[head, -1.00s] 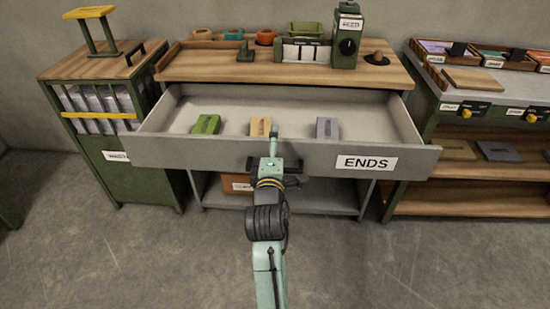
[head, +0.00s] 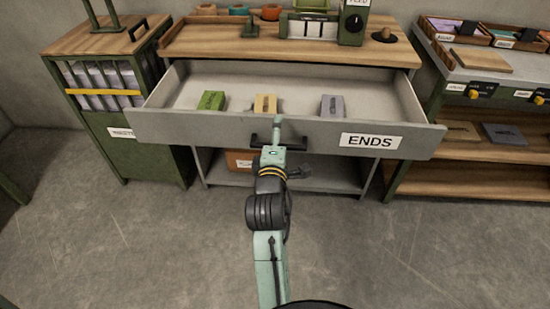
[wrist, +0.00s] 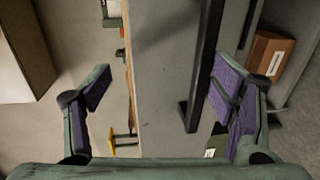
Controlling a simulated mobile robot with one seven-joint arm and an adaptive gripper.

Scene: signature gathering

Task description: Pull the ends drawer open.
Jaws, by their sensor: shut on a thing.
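The ends drawer (head: 225,127) is a wide grey drawer pulled well out of the wooden-topped bench, its inside in view. An ENDS label (head: 369,141) is on the right of its front. A dark bar handle (head: 262,143) is at mid front; it also shows in the wrist view (wrist: 207,55). My gripper (head: 277,125) is at the handle; in the wrist view (wrist: 165,95) its purple-padded fingers lie on either side of the bar. The right finger is close beside the bar and the left stands well apart. Exact contact is unclear.
A green block (head: 212,100), a tan block (head: 265,103) and a grey block (head: 332,105) lie in the drawer. A green cabinet (head: 150,155) stands left, a shelved bench (head: 470,185) right. A brown box (head: 238,160) is below the drawer. The floor in front is clear.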

